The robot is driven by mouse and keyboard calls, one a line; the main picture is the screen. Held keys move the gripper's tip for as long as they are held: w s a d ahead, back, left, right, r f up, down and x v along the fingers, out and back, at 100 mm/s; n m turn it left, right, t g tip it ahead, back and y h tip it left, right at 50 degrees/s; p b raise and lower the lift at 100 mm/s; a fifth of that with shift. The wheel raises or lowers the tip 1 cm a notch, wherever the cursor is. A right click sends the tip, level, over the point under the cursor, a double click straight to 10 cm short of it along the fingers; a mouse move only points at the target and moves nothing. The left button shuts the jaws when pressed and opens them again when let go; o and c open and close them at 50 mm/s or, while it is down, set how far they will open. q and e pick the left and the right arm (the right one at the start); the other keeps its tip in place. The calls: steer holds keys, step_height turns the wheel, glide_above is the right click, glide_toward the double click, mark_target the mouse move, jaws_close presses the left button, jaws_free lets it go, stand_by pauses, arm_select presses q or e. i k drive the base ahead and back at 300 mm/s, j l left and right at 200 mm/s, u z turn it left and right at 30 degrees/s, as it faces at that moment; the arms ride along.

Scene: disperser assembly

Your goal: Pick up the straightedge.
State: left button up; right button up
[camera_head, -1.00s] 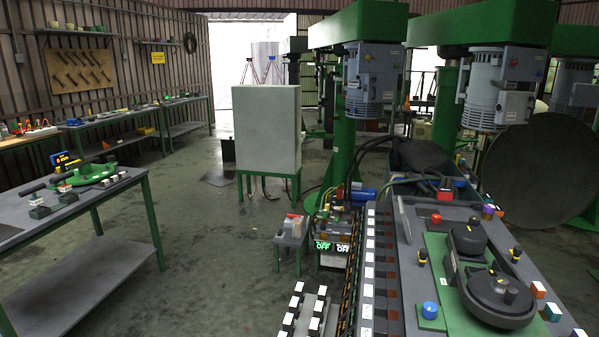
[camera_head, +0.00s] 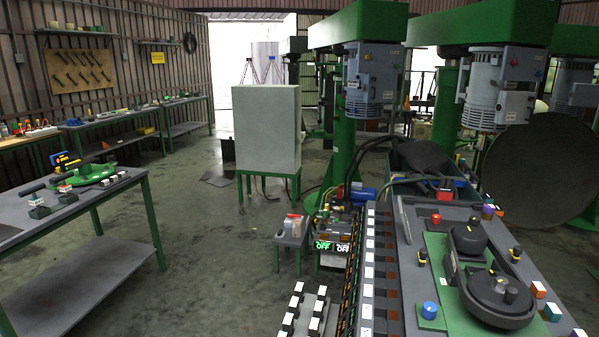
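I cannot pick out a straightedge for certain in the head view. A dark flat piece (camera_head: 8,232) lies at the left edge of the near left workbench (camera_head: 110,190), cut off by the picture's edge, and I cannot tell what it is. A green round part with dark bar handles (camera_head: 98,174) lies on the same bench, with a yellow and black tool (camera_head: 66,161) behind it. Neither of my grippers shows in this view.
A grey cabinet (camera_head: 266,128) on green legs stands mid-room. At the right is a machine panel with knobs (camera_head: 430,310) and black round parts (camera_head: 498,294).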

mark_target(444, 195)
steer(key=l+z, duration=0.35)
steer(key=i+l+z, duration=0.1)
steer(key=l+z, duration=0.3)
steer(key=i+l+z, duration=0.1)
steer(key=l+z, duration=0.25)
steer(key=i+l+z, duration=0.25)
steer(key=l+z, duration=0.2)
steer(key=i+l+z, duration=0.3)
steer(key=z, duration=0.2)
steer(key=i+l+z, duration=0.45)
steer(key=i+u, duration=0.2)
steer(key=i, duration=0.2)
steer(key=i+l+u, duration=0.15)
steer(key=i, duration=0.25)
steer(key=i+j+u, duration=0.15)
steer(key=i+u, duration=0.3)
steer(key=i+j+u, duration=0.1)
steer(key=i+u, duration=0.15)
steer(key=u, duration=0.2)
steer(key=i+l+u, duration=0.1)
steer(key=i+u, duration=0.35)
steer(key=i+l+u, duration=0.15)
steer(key=u, duration=0.3)
steer(key=i+l, duration=0.05)
steer(key=i, duration=0.05)
